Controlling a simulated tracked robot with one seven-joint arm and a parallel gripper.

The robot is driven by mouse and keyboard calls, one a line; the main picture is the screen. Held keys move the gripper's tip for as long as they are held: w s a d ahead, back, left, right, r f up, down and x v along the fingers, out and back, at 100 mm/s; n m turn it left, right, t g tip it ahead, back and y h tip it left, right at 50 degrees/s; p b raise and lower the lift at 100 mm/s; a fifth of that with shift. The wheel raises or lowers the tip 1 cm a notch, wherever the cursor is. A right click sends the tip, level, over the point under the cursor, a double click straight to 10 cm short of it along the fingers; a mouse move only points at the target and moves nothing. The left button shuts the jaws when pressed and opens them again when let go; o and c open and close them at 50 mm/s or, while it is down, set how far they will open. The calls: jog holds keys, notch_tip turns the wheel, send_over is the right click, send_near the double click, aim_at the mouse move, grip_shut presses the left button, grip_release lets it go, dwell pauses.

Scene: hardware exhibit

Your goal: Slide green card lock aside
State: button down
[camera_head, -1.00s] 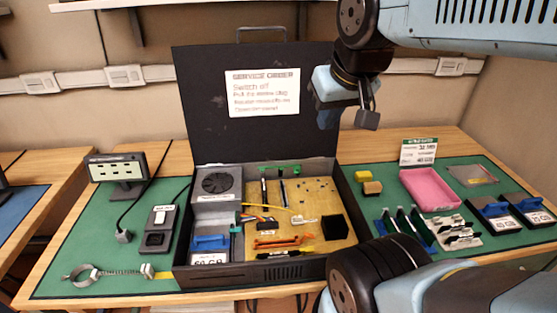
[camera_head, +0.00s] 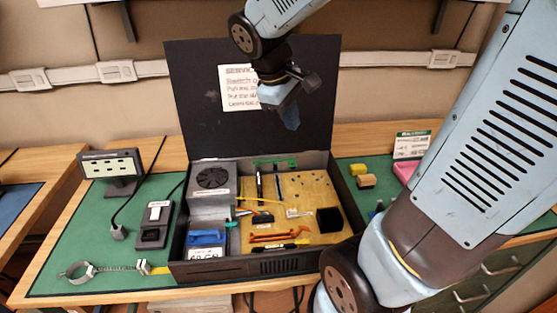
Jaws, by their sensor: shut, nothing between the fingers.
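The green card lock (camera_head: 274,163) looks like a thin green bar at the back edge of the open black case (camera_head: 266,268). Two slim upright cards (camera_head: 279,189) stand just in front of it on the tan board (camera_head: 303,187). My gripper (camera_head: 291,121) hangs in front of the raised lid, above the green bar and clear of it. Its fingers point down, look shut and hold nothing. My arm covers part of the paper notice on the lid.
Inside the case are a fan unit (camera_head: 212,179), a blue-handled drive (camera_head: 207,238), a black block (camera_head: 329,219) and orange and yellow wires. A power strip (camera_head: 110,172) and switch box (camera_head: 155,225) stand at left. My arm hides much of the right side.

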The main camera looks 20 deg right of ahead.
jog(key=w+a+f+n+g+h, duration=0.1)
jog(key=w+a+f+n+h, duration=0.25)
jog(key=w+f+n, duration=0.2)
jog(key=n+h, duration=0.2)
jog(key=n, duration=0.4)
send_near(274, 163)
jog(key=shift+m, duration=0.25)
jog(key=shift+s+a+r, duration=0.55)
jog(key=shift+s+r, duration=0.15)
jog(key=shift+s, duration=0.05)
jog(key=shift+s+a+r, duration=0.55)
jog(key=shift+s+r, duration=0.1)
jog(key=shift+s, duration=0.05)
jog(key=x, duration=0.9)
jog(key=shift+d+f, duration=0.2)
jog(key=shift+f, duration=0.15)
jog(key=d, duration=0.3)
jog(key=shift+d, duration=0.55)
